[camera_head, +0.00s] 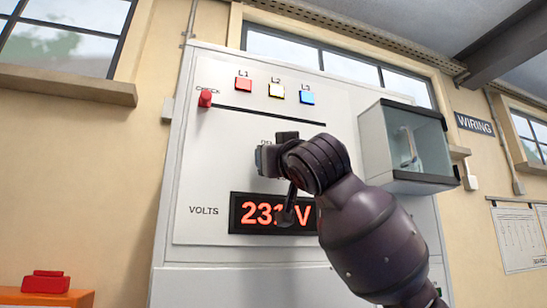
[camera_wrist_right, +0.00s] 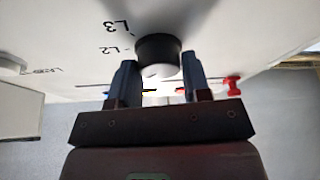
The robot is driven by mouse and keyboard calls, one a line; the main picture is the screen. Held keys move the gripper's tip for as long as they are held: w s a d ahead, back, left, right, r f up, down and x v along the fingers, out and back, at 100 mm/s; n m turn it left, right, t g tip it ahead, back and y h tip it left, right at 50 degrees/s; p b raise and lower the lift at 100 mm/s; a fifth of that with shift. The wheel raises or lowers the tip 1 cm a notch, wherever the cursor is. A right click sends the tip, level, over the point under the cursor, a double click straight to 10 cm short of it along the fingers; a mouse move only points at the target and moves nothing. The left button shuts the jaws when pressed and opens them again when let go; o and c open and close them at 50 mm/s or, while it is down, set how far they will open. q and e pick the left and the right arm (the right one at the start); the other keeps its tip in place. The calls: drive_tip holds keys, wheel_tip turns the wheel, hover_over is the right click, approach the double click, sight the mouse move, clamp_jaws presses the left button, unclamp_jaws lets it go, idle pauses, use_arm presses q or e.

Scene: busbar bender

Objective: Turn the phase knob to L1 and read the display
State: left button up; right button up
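The phase knob (camera_wrist_right: 158,50) is a round black knob with a pale front in the right wrist view, on the white panel. Labels L3 and L2 show beside it; its pointer setting cannot be made out. My right gripper (camera_wrist_right: 160,72) has a finger on either side of it, apparently touching its sides. In the head view my right gripper (camera_head: 272,155) and wrist hide the knob. The red display (camera_head: 262,213) beside VOLTS reads about 231 V; a dark part of my gripper covers part of its last digit. My left gripper is out of view.
A red CHECK knob (camera_head: 205,98) is at upper left. A glass-fronted box (camera_head: 420,179) juts out right of my arm. The left panel area is clear.

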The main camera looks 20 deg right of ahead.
drive_tip(key=o, duration=0.5)
drive_tip(key=shift+c, duration=0.2)
drive_tip(key=b+v, duration=0.1)
drive_tip(key=v, duration=1)
drive_tip(key=shift+b, duration=0.35)
drive_tip(key=shift+w+a, duration=0.1)
